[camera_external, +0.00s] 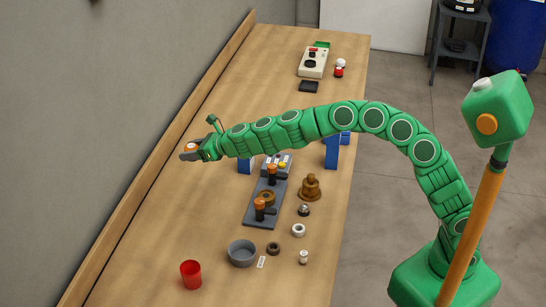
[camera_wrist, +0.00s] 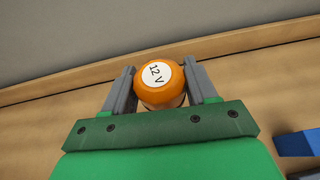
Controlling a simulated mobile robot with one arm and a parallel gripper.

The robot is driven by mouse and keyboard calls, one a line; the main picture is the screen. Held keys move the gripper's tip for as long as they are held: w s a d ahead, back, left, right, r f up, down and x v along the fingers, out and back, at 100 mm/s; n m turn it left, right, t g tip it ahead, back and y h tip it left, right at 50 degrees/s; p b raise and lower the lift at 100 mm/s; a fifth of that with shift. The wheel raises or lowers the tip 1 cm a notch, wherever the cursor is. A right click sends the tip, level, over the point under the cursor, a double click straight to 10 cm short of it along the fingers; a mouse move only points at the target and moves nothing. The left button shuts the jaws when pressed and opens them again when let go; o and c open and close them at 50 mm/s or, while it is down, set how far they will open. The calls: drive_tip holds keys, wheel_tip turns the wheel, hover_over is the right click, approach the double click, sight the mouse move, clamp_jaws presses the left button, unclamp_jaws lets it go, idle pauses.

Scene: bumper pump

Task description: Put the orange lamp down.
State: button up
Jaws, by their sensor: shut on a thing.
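My gripper (camera_external: 189,152) is stretched out over the left side of the long wooden table, near the wall-side ledge. In the wrist view its two grey fingers (camera_wrist: 161,92) are shut on the orange lamp (camera_wrist: 157,77), one finger on each side. The lamp has an orange rounded top with a white disc marked "12 V"; its lower part is mostly hidden by my gripper. The lamp also shows as a small orange spot between the fingers in the external view (camera_external: 191,147). It seems to be held above the table, but the exact height I cannot tell.
A grey plate with orange-topped posts (camera_external: 262,204) lies mid-table, with blue blocks (camera_external: 332,152) behind it. A brown stepped part (camera_external: 311,187), grey bowl (camera_external: 242,253) and red cup (camera_external: 191,274) stand nearer. A beige device (camera_external: 314,65) sits at the far end. The left table strip looks clear.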

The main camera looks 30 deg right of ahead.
drive_tip(key=shift+w+d+m+t+h, duration=0.5)
drive_tip(key=shift+d+m+t+h, duration=0.1)
drive_tip(key=shift+d+m+h, duration=0.25)
drive_tip(key=s+d+f+m+h, duration=0.1)
drive_tip(key=s+d+m+h, duration=0.4)
drive_tip(key=d+m+h, duration=0.3)
drive_tip(key=s+d+f+m+h, duration=0.1)
drive_tip(key=s+d+m+h, duration=0.55)
drive_tip(key=d, duration=0.45)
wheel_tip(320, 180, down, 11)
drive_tip(key=w+h, duration=0.1)
drive_tip(key=shift+n+g, duration=0.3)
drive_tip(key=shift+w+a+f, duration=1.25)
drive_tip(key=shift+w+f, duration=0.3)
drive_tip(key=shift+w, duration=0.35)
drive_tip(key=shift+w+a+f, duration=1.25)
drive_tip(key=shift+w+f, duration=0.25)
drive_tip(key=shift+w, duration=0.4)
drive_tip(key=shift+w+a+f, duration=1.25)
drive_tip(key=shift+w+f, duration=0.3)
drive_tip(key=shift+w, duration=0.35)
drive_tip(key=shift+f, duration=0.1)
